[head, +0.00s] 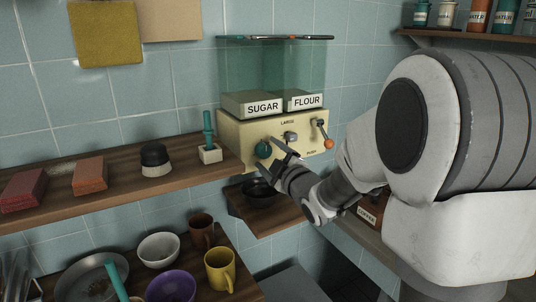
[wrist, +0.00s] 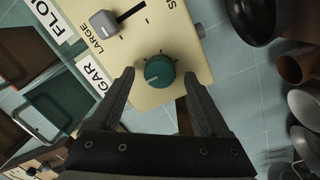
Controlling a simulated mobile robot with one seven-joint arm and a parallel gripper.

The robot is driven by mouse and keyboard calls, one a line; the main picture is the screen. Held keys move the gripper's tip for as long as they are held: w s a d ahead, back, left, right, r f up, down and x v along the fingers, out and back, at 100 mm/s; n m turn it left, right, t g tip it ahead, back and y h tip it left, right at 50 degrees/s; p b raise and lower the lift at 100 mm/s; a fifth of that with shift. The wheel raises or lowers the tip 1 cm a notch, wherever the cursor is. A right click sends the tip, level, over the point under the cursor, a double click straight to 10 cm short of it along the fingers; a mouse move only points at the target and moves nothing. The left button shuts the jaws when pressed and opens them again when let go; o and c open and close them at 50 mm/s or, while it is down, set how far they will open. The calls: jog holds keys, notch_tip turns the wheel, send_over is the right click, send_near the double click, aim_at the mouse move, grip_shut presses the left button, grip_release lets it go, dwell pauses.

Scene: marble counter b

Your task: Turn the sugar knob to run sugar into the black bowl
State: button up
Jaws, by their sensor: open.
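The cream dispenser (head: 230,130) stands against the tiled wall with SUGAR and FLOUR labels on its bins. The round teal knob (head: 263,149) is on the front below the SUGAR label. In the wrist view the teal knob (wrist: 159,71) sits between and just beyond the fingertips of my open gripper (wrist: 158,75). My gripper (head: 282,158) is in front of the knob in the head view, and contact cannot be told. The black bowl (head: 258,190) stands on a small wooden shelf under the dispenser, partly hidden by my gripper.
A grey slider (head: 291,137) and an orange-tipped lever (head: 328,143) are on the same panel, right of the knob. A teal-handled tool in a white holder (head: 209,152) stands left of the dispenser. Several bowls and a yellow mug (head: 220,270) stand lower left.

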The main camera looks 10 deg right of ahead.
grip_shut()
dwell(0.4)
